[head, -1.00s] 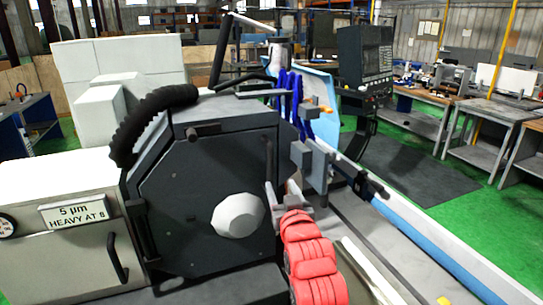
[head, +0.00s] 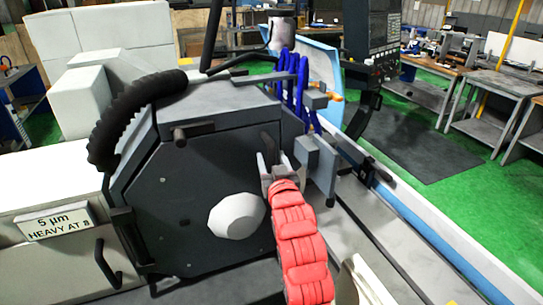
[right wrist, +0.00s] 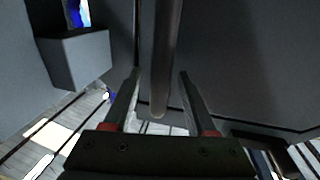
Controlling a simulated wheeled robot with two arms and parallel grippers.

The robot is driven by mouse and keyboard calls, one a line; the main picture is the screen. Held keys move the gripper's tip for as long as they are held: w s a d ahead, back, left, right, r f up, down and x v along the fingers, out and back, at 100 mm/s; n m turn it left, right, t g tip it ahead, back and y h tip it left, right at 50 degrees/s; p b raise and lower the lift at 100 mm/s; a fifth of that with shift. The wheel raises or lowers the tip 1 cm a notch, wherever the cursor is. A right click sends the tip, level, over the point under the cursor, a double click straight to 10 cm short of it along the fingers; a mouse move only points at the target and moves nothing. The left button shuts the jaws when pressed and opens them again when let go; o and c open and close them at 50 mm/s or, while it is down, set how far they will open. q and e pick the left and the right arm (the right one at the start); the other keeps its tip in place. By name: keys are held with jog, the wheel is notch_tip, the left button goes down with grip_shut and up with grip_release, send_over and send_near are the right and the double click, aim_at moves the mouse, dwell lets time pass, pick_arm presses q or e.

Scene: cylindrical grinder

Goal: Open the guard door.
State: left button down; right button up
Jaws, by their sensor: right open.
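The guard door (head: 180,195) is a dark grey, many-sided panel on the front of the grinder, and it looks shut. A pale faceted knob (head: 237,216) sits on its face. My right gripper (head: 268,163) is at the door's right edge in the head view. In the right wrist view a grey upright bar, the door handle (right wrist: 165,45), stands between the two fingers of the right gripper (right wrist: 160,76). The fingers are open, one on each side of the bar, with gaps showing. My left gripper is not in view.
A grey block (head: 318,160) and blue hoses (head: 292,85) are close to the right of my gripper. A black corrugated hose (head: 125,125) runs over the upper left. The control panel (head: 371,40) stands behind, with workbenches (head: 490,85) at the right.

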jog(key=shift+s, duration=0.2)
jog(key=shift+c, duration=2)
jog(key=shift+w, duration=0.15)
grip_shut()
